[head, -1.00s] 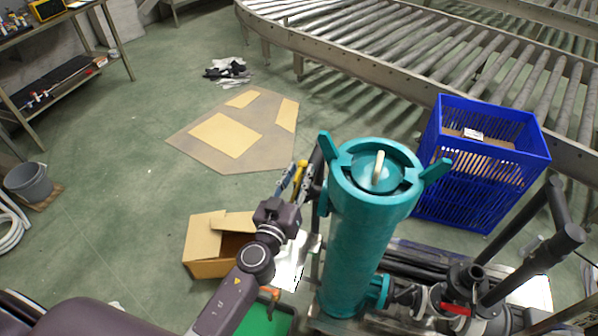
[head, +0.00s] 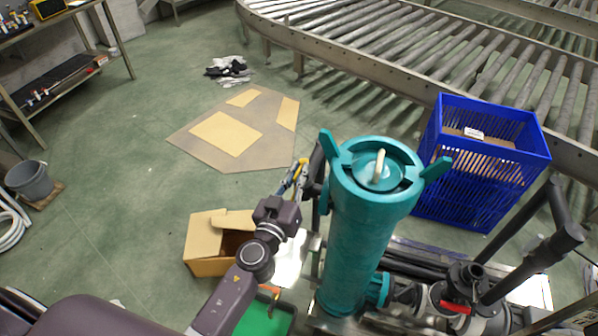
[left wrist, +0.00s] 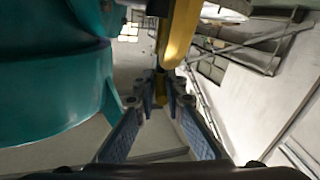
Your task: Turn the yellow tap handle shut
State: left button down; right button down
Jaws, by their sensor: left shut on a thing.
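The yellow tap handle (left wrist: 180,35) comes down from the top middle of the left wrist view, and its lower end lies between the fingertips of my left gripper (left wrist: 160,80). The gripper is shut on the handle. In the head view only a small part of the handle (head: 303,163) shows beside the fingers of the left gripper (head: 295,175), just left of the tall teal filter housing. The valve behind the handle is mostly hidden by the gripper and the housing. My right gripper is not seen.
The teal housing (head: 352,240) stands close to the right of my left gripper. Dark pipes and a red-handled valve (head: 455,307) lie at lower right. An open cardboard box (head: 205,240) and a green tray (head: 262,318) are below. A blue crate (head: 480,180) stands right.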

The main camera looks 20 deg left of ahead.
aim_at(301, 164)
pick_arm(q)
jog(key=shift+r+m+h, duration=0.15)
jog(key=shift+m+h, duration=0.15)
jog(key=shift+h, duration=0.2)
jog(key=m+h, duration=0.1)
jog(key=a+m+g+h+p, duration=0.1)
jog(key=h, duration=0.1)
jog(key=m+h, duration=0.1)
jog(key=h, duration=0.1)
jog(key=shift+w+a+r+m, duration=0.1)
jog(key=shift+w+a+m, duration=0.05)
jog(key=shift+w+m, duration=0.15)
jog(key=m+g+h, duration=0.1)
jog(key=h, duration=0.2)
jog(key=shift+w+a+m+g, duration=0.1)
jog(key=shift+a+m+g, duration=0.15)
jog(key=shift+m+g, duration=0.15)
jog(key=shift+w+a+m+g+h, duration=0.1)
jog(key=shift+m+g+h, duration=0.3)
jog(key=shift+m+h, duration=0.15)
jog(key=shift+w+a+f+m+g+h+b, duration=0.1)
jog(key=shift+w+m+g+h+b, duration=0.05)
jog(key=shift+m+g+h+b, duration=0.8)
jog(key=shift+w+a+f+m+g+h+b, duration=0.15)
jog(key=shift+m+g+h+b, duration=0.6)
jog(key=shift+g+b, duration=0.4)
jog(key=shift+w+a+m+g+h+b, duration=0.1)
jog(key=shift+w+m+g+h+b, duration=0.05)
jog(key=shift+m+g+h+b, duration=0.9)
jog(key=shift+n, duration=0.3)
